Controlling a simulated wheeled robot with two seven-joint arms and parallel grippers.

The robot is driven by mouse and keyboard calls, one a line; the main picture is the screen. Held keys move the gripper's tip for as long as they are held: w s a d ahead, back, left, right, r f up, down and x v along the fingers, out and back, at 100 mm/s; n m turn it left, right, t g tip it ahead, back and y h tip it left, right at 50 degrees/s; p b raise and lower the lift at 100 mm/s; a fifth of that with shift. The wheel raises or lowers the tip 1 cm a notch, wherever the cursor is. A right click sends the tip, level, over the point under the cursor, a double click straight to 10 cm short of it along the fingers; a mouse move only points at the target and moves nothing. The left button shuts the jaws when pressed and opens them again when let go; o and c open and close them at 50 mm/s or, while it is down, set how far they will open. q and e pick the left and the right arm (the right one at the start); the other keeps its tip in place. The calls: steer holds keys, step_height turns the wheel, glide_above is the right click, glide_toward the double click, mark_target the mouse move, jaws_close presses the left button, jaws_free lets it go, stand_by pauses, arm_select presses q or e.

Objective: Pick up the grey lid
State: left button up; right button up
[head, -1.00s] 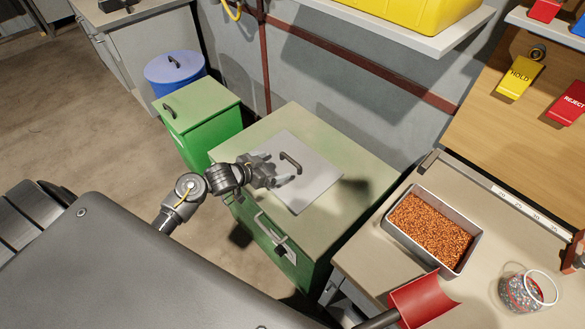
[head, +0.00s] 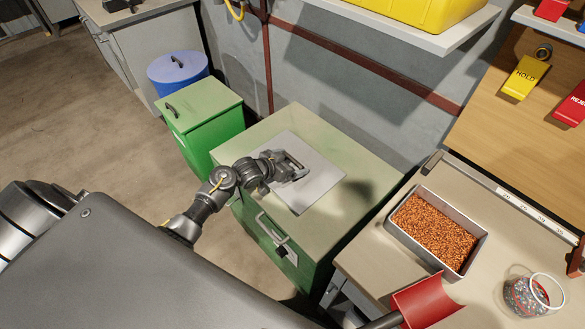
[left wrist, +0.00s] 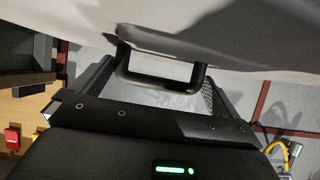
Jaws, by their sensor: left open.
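The grey lid (head: 318,182) is a flat square plate with a dark bar handle (head: 293,159), lying on top of the green cabinet (head: 238,145). My left gripper (head: 289,170) is open at the handle, low over the lid. In the left wrist view the handle (left wrist: 160,82) stands between the two open fingers, and the lid (left wrist: 230,35) fills the top. I cannot tell whether the fingers touch the handle. My right gripper is not in view.
A green bin (head: 205,118) and a blue lidded bin (head: 178,72) stand left of the cabinet. On the right, a bench holds a tray of copper granules (head: 433,232), a red scoop (head: 425,300) and a glass jar (head: 526,294). A shelf with a yellow bin (head: 430,8) overhangs the back.

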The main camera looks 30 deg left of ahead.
arm_select(q)
steer(key=shift+w+d+f, duration=0.2)
steer(key=shift+w+f, duration=0.1)
steer(key=shift+w, duration=0.25)
steer(key=c, duration=0.8)
steer(key=shift+c, duration=0.3)
